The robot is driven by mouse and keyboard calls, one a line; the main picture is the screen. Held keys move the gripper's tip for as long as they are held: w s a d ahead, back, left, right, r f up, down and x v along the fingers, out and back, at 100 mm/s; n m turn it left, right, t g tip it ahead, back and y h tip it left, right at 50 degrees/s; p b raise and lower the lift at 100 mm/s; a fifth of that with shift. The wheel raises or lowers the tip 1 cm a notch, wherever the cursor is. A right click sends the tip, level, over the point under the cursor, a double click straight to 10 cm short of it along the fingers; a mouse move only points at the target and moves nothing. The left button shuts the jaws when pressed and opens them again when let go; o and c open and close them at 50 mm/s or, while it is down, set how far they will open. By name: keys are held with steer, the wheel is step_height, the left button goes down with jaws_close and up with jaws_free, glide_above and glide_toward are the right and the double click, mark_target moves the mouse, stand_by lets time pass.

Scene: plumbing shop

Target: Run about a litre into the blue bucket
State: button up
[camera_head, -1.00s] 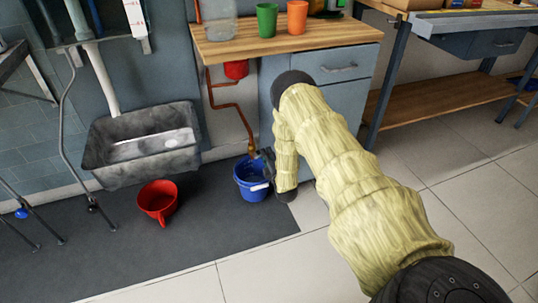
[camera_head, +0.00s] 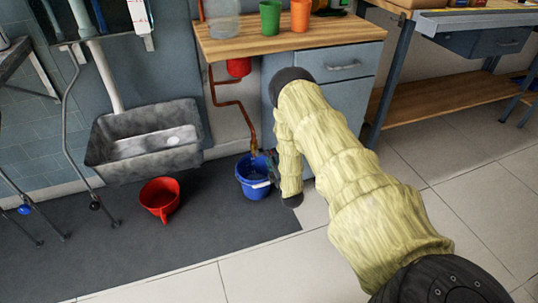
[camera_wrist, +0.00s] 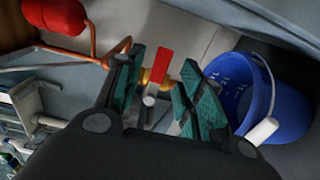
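The blue bucket (camera_head: 257,188) stands on the dark mat below the end of a copper pipe (camera_head: 247,118). In the wrist view the bucket (camera_wrist: 289,108) is at the right, with pale marks inside; I cannot tell whether it holds water. A tap with a red lever (camera_wrist: 159,67) and a brass body shows between my fingers. My gripper (camera_wrist: 165,88) is open, its green-padded fingers on either side of the lever with gaps visible. In the head view my gripper (camera_head: 272,160) is small and partly hidden by my arm, beside the bucket's rim. No running water is clearly visible.
A red jug (camera_head: 160,198) stands on the mat left of the bucket. A grey sink (camera_head: 146,146) hangs on the wall. A wooden-topped cabinet (camera_head: 340,98) with cups is behind my arm. A red vessel (camera_wrist: 56,14) is on the pipe. The front floor is clear.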

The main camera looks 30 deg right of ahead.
steer(key=v, duration=0.8)
steer(key=shift+s, duration=0.2)
steer(key=shift+f, duration=0.1)
steer(key=b, duration=0.4)
steer(key=w+b, duration=0.1)
steer(key=b, duration=0.3)
steer(key=shift+w+d+f+b, duration=0.1)
steer(key=shift+d+f+b, duration=0.2)
steer(key=shift+w+a+r+b, duration=0.1)
steer(key=shift+r+b, duration=0.15)
steer(key=shift+b, duration=0.5)
steer(key=shift+b+x, duration=2.3)
steer(key=shift+x, duration=3.05)
steer(key=shift+r, duration=0.1)
